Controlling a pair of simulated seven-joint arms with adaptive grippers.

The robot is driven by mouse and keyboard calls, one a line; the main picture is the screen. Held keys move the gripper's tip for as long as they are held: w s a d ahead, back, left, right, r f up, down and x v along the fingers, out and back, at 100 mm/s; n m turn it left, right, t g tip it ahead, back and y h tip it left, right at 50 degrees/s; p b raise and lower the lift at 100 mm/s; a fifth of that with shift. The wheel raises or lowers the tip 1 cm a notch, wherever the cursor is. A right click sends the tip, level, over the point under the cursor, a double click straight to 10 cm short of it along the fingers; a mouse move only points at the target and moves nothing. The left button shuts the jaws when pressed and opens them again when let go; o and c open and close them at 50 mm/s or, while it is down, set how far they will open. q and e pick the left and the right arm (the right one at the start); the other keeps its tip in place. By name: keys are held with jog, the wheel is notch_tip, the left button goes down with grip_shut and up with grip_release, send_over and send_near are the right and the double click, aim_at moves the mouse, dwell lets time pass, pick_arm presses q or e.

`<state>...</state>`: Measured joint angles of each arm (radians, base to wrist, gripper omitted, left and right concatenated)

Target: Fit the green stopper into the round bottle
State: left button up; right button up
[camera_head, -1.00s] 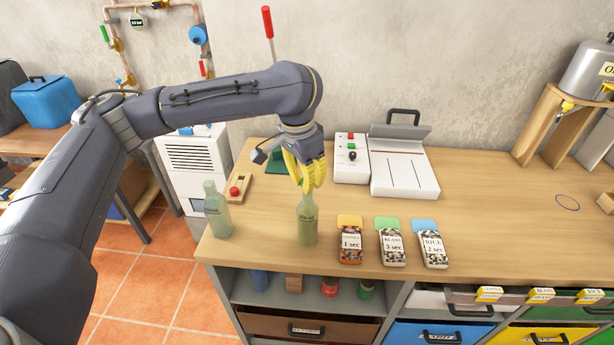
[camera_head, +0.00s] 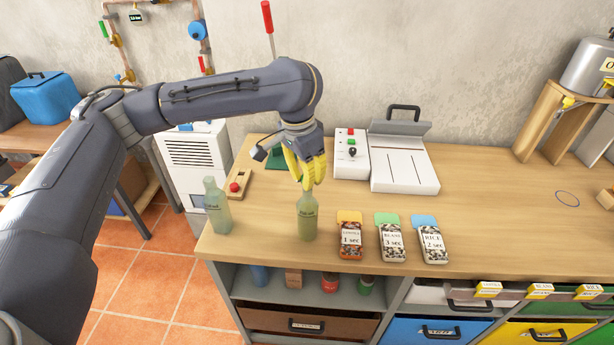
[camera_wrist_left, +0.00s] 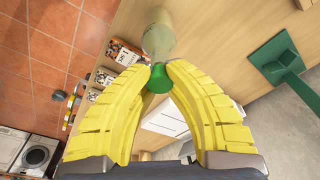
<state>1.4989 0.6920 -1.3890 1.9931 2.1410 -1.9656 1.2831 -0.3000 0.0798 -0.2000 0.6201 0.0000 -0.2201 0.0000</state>
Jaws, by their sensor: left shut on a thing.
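My left gripper (camera_head: 309,184) points down over the bottle (camera_head: 307,221) near the bench's front edge. In the left wrist view its yellow fingers (camera_wrist_left: 159,68) are shut on the green stopper (camera_wrist_left: 158,82). The stopper lines up with the neck of that pale green bottle (camera_wrist_left: 158,36). I cannot tell whether it is inside the mouth or just touching it; the fingers hide the join. The bottle stands upright. A second greenish bottle (camera_head: 217,207) stands to its left at the bench corner. My right gripper is not in view.
A white machine (camera_head: 402,168) and a control box (camera_head: 351,157) stand behind. A red-button block (camera_head: 238,184) lies at left. The bench's right side has free room.

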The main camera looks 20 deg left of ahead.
pick_arm(q)
jog(key=shift+f, duration=0.5)
dwell(0.4)
jog(key=o, duration=1.4)
jog(key=shift+r, duration=0.15)
jog(key=shift+r, duration=3.3)
